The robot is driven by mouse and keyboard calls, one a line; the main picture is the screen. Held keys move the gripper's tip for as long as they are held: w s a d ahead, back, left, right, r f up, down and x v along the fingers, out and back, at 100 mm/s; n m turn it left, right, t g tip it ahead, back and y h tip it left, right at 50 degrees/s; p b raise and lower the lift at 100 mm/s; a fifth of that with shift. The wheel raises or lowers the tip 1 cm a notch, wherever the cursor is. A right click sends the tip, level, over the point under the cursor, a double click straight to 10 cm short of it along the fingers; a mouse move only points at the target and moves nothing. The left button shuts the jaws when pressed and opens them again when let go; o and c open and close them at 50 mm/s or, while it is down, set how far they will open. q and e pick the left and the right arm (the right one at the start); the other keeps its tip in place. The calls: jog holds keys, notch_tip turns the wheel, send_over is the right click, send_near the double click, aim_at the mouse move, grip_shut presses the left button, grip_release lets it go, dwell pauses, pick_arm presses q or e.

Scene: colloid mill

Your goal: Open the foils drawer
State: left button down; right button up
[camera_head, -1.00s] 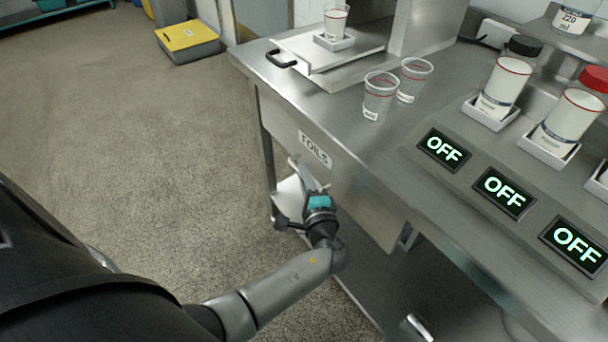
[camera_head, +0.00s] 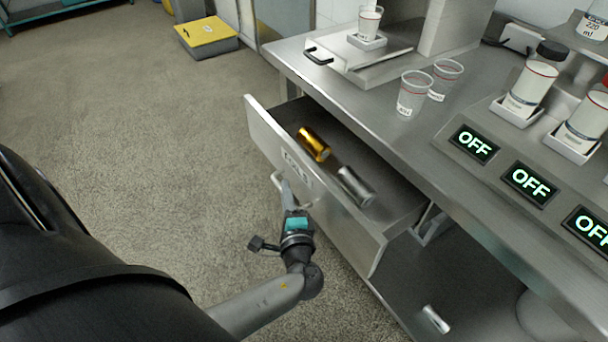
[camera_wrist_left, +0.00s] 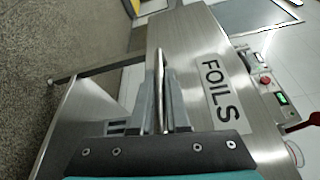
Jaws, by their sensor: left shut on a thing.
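The foils drawer (camera_head: 318,206) is pulled out from under the steel bench in the head view. Inside it lie a gold roll (camera_head: 314,144) and a silver roll (camera_head: 356,186). My left gripper (camera_head: 284,186) is at the drawer's front and shut on the drawer handle (camera_head: 276,182). In the left wrist view the fingers (camera_wrist_left: 160,105) close around the upright handle bar (camera_wrist_left: 158,80), beside the FOILS label (camera_wrist_left: 219,90). My right gripper is in neither view.
The bench top (camera_head: 385,130) holds two clear cups (camera_head: 413,94), several labelled jars and panels reading OFF (camera_head: 530,182). A lower shelf (camera_head: 415,285) lies under the drawer. The floor to the left is clear up to a yellow-topped box (camera_head: 207,35).

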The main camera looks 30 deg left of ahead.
pick_arm(q)
jog(key=s+a+p, duration=0.1)
jog(key=s+a, duration=0.2)
jog(key=s, duration=0.5)
jog(key=shift+a, duration=0.2)
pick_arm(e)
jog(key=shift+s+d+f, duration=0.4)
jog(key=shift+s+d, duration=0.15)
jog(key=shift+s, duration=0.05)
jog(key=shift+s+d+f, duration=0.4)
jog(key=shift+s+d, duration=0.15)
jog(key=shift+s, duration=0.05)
pick_arm(q)
jog(key=shift+s, duration=0.1)
jog(key=c, duration=0.9)
grip_release()
